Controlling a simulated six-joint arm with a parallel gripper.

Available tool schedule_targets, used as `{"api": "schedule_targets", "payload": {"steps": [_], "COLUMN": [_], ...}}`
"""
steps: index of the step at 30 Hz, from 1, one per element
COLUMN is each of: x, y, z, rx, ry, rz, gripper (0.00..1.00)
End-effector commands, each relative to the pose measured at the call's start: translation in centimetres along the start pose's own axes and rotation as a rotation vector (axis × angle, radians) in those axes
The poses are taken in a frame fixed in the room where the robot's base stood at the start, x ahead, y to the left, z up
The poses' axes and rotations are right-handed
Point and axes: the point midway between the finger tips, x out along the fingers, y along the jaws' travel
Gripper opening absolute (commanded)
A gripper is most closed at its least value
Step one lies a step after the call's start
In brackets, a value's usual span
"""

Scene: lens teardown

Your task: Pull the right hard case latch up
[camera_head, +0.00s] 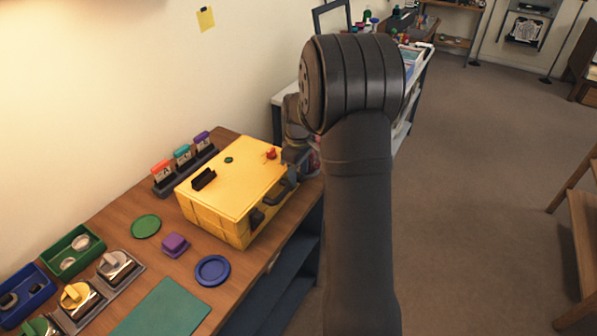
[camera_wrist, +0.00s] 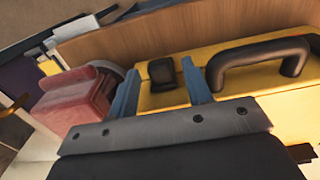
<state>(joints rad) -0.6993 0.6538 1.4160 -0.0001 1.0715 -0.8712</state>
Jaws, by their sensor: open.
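The yellow hard case (camera_head: 225,190) lies closed on the wooden desk in the head view. Its black handle (camera_wrist: 262,58) shows at the right of the wrist view. The right latch (camera_wrist: 162,73), a small black block on the case front, sits left of the handle there. My gripper (camera_wrist: 158,70) is open, with one blue finger on each side of this latch, the right finger between latch and handle. I cannot tell whether the fingers touch the latch. In the head view my gripper and arm hide the right latch; the left latch (camera_head: 257,217) is visible.
A reddish container (camera_wrist: 75,98) stands close to the left finger in the wrist view. On the case top lie a black block (camera_head: 204,179) and small red and green parts. A purple box (camera_head: 175,245) and blue dish (camera_head: 213,270) sit before the case.

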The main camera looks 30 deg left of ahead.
Motion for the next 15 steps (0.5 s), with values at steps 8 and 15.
{"api": "schedule_targets", "payload": {"steps": [8,15], "x": [-0.03,-0.13], "y": [0.00,0.01], "z": [0.01,0.00], "rx": [0.000,0.000], "ry": [0.000,0.000], "rz": [0.000,0.000], "gripper": [0.16,0.00]}}
